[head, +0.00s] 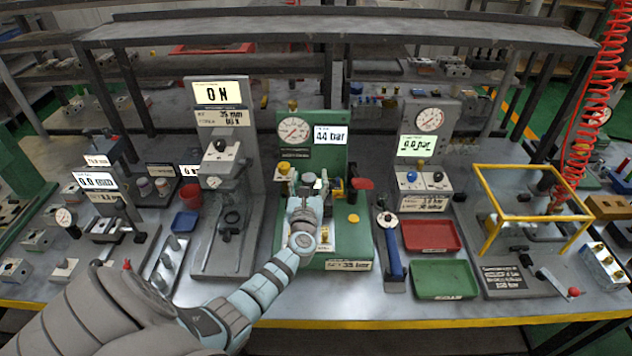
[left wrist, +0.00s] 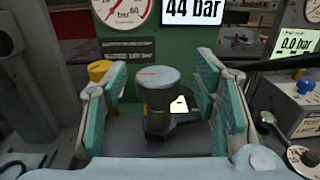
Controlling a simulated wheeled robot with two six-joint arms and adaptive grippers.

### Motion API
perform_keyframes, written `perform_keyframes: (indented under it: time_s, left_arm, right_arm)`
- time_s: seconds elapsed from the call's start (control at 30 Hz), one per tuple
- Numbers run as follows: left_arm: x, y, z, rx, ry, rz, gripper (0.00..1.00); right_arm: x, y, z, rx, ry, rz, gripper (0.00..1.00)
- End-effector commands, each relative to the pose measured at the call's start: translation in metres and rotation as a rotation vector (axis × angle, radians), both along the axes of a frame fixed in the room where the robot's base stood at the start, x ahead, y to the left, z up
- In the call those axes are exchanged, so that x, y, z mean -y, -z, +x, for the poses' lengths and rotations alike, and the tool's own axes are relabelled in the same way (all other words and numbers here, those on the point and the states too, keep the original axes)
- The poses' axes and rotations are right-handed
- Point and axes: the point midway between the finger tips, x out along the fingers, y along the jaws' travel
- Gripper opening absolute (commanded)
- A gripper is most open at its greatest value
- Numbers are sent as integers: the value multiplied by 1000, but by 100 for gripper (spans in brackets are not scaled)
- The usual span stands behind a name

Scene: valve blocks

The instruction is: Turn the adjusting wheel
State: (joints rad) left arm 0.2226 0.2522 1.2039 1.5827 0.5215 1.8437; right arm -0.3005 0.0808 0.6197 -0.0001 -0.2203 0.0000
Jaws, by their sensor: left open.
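The adjusting wheel, a dark grey round knob with a red line on its top (left wrist: 157,95), stands upright on the green valve block (head: 355,235). My left gripper (head: 306,190) is in front of that block. In the left wrist view its two teal-padded fingers (left wrist: 160,72) are open, one on each side of the knob, with a visible gap to each. A round gauge (head: 294,130) and a display reading 44 bar (head: 330,135) are on the block's back plate. My right gripper is not in view.
A yellow knob (head: 284,170) and a red-handled lever (head: 361,184) flank the gripper on the block. To the right are a blue-handled tool (head: 393,255), a red tray (head: 431,236) and a green tray (head: 444,280). A grey press stand (head: 230,250) is close on the left.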

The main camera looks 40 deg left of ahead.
Motion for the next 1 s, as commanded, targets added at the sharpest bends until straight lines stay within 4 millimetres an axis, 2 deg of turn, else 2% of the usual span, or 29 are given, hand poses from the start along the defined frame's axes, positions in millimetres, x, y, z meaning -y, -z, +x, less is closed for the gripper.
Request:
perform_keyframes:
  time_s: [0.13, 0.4, 0.7, 0.73, 0.77, 0.8, 0.83, 1.0]
  left_arm:
    - [-8, 2, 11, -1, 0, 1, 54]
    - [-9, 1, 13, -2, 1, 1, 53]
    - [-8, 1, 13, -2, 2, 1, 5]
    - [16, 1, 13, 1, 3, -4, 7]
    - [10, 1, 14, 0, 4, -1, 15]
    - [5, 1, 15, -1, 5, -2, 14]
    - [3, 1, 15, -2, 4, -1, 7]
    - [-5, 1, 15, 0, -25, 0, 5]
  right_arm:
    - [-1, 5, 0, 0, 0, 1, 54]
    - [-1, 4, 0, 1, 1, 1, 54]
    - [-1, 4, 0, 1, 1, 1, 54]
    - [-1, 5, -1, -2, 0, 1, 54]
    - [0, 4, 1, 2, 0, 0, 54]
    - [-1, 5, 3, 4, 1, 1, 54]
    - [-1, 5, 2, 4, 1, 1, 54]
    - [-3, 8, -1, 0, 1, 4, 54]
